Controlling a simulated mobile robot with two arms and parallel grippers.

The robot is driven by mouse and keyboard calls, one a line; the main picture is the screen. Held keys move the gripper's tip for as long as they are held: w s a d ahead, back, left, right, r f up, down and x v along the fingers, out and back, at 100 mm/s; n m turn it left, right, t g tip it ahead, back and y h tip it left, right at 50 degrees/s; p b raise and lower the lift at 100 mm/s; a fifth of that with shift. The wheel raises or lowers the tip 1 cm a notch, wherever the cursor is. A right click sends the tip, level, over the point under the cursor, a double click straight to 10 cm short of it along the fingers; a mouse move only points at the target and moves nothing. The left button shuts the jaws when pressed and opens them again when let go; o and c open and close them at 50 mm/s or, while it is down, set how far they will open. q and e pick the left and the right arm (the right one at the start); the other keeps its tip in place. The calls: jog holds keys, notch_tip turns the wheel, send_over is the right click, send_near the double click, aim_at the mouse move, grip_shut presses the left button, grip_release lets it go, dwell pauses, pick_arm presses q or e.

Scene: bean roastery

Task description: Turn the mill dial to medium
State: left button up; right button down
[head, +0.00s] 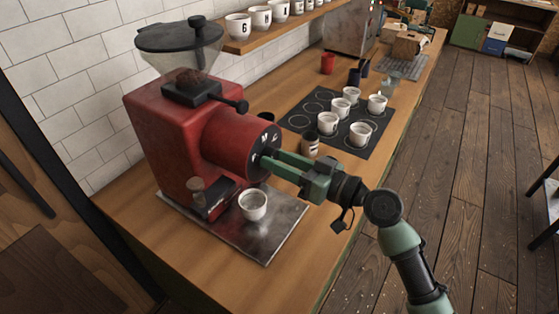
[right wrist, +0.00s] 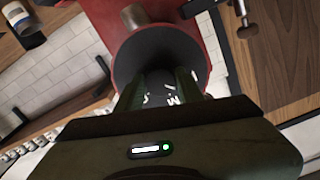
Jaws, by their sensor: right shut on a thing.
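The red mill (head: 165,115) stands on the counter at the left of the head view, with a clear hopper (head: 182,45) on top. Its mill dial (head: 268,138) is a dark round face with white letters on the front of the red barrel; an M can be read. My right gripper (head: 268,159) is at the face, its green fingers shut on the dial. In the right wrist view the fingers (right wrist: 158,88) reach onto the dark face (right wrist: 145,55) and partly cover the letters. The pointer and its setting are hidden. My left gripper is not in view.
A white cup (head: 253,205) stands on the metal tray (head: 268,240) below the barrel. Several white cups stand on a dark mat (head: 296,118) to the right. The counter's front edge is clear near the arm.

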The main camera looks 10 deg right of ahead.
jog(key=m+p, duration=0.1)
jog(key=m, duration=0.7)
jog(key=shift+r+p, duration=0.1)
jog(key=shift+p, duration=0.3)
jog(key=shift+m, duration=0.3)
jog(key=c, duration=0.9)
grip_release()
jog(key=b+v, duration=0.4)
jog(key=v, duration=0.3)
jog(key=shift+s+d, duration=0.3)
jog(key=shift+s, duration=0.05)
